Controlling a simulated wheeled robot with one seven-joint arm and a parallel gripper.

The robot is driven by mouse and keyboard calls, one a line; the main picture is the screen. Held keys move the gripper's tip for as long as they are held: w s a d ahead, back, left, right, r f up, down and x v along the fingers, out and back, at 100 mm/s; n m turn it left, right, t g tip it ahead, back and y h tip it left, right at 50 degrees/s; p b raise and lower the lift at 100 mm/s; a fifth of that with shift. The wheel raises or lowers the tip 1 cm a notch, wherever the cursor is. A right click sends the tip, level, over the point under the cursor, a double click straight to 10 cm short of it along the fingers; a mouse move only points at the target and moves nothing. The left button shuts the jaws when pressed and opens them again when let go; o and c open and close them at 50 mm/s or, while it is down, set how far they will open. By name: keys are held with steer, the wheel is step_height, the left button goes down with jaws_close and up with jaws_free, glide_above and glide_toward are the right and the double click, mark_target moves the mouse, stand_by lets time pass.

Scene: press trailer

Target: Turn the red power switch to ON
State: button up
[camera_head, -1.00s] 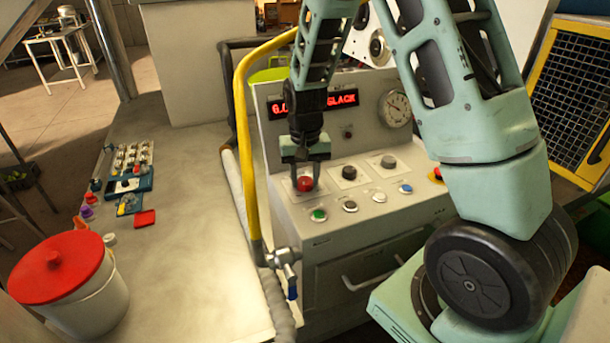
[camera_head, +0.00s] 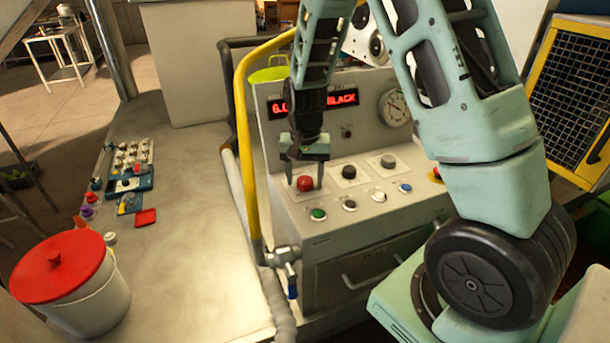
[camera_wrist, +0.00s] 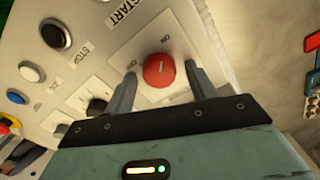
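The red power switch (camera_head: 305,183) is a round red knob on a square plate at the left of the control panel's sloped top.
The panel also carries a green button (camera_head: 318,214), a blue button (camera_head: 405,188), a grey knob (camera_head: 388,162) and a dial gauge (camera_head: 394,107). A red display (camera_head: 342,97) is lit behind. A yellow pipe (camera_head: 241,130) rises close on the left. A red-lidded bucket (camera_head: 95,300) stands front left.

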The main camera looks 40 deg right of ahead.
mark_target(305, 179)
steer(key=shift+r, duration=0.1)
step_height(305, 179, up, 17)
steer(key=b, duration=0.2)
steer(key=shift+b, duration=0.4)
steer(key=shift+r, duration=0.1)
stand_by(0.4)
steer(key=s+a+f+n+b, duration=0.1)
steer(key=s+a+f+n, duration=0.25)
steer(key=a, duration=0.45)
steer(key=s+a+f+n, duration=0.2)
steer(key=s+a+n, duration=0.25)
steer(key=a, duration=0.35)
steer(key=s+a+f+n, duration=0.2)
steer(key=s+a+n, duration=0.2)
steer(key=s, duration=0.4)
steer(key=s+a+f+n+b, duration=0.1)
steer(key=s+a+f+n, duration=0.2)
steer(key=s, duration=0.5)
steer(key=shift+s+a+f+n+y, duration=0.3)
steer(key=shift+s+a+n, duration=0.1)
steer(key=shift+a, duration=0.45)
steer(key=shift+w+d, duration=0.1)
